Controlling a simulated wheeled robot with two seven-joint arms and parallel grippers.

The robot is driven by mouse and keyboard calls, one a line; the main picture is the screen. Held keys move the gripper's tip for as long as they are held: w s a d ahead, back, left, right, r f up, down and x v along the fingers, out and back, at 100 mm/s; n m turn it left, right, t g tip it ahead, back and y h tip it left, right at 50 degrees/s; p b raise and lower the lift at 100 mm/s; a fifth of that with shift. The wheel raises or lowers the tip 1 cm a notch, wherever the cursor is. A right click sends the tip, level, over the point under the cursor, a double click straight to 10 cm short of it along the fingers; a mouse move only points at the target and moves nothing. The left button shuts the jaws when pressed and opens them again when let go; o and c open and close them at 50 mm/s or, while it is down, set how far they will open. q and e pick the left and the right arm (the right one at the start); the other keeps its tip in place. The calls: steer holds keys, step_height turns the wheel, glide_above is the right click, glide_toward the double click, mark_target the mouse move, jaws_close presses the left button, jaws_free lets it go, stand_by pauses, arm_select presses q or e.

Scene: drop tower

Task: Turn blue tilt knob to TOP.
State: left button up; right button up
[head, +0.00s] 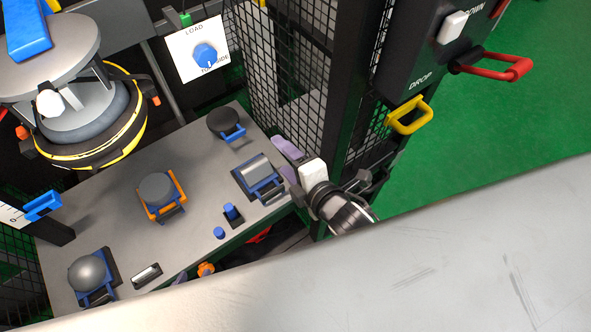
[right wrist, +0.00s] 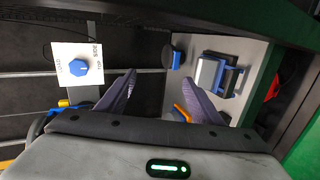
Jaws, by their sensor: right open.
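The blue tilt knob (head: 205,55) sits on a white plate (head: 187,65) marked LOAD, TOP and SIDE, at the upper middle of the head view. It also shows at the left of the right wrist view (right wrist: 78,68). Its small pale mark faces the TOP and SIDE lettering; I cannot tell exactly which word it points at. My right gripper (head: 287,164) is open and empty, right of and below the knob, apart from it. Its two purple fingers show in the right wrist view (right wrist: 160,66). A purple sliver (head: 180,278) at the lower left may be my left gripper, mostly hidden.
A grey bench (head: 190,205) holds several blue- and orange-handled pieces. A black mesh fence (head: 285,70) stands beside my right gripper. A post carries a yellow handle (head: 409,115) marked DROP and a red handle (head: 500,66). A round yellow-rimmed assembly (head: 88,160) stands at left.

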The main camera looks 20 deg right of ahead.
steer(key=s+f+m, duration=0.1)
steer(key=m, duration=0.1)
steer(key=s+d+f+m+g, duration=0.1)
steer(key=s, duration=0.1)
steer(key=shift+d+f+m, duration=0.15)
steer(key=shift+m, duration=0.25)
steer(key=s+d+f+m+g, duration=0.1)
steer(key=s+d+f+m, duration=0.1)
steer(key=s+f+m, duration=0.2)
steer(key=s+d+f+m+g, duration=0.2)
steer(key=s+d+f+m, duration=0.1)
steer(key=s+m, duration=0.7)
steer(key=shift+s+f+m+g+h, duration=0.15)
steer(key=shift+f+m+g+h, duration=0.25)
steer(key=shift+f, duration=0.35)
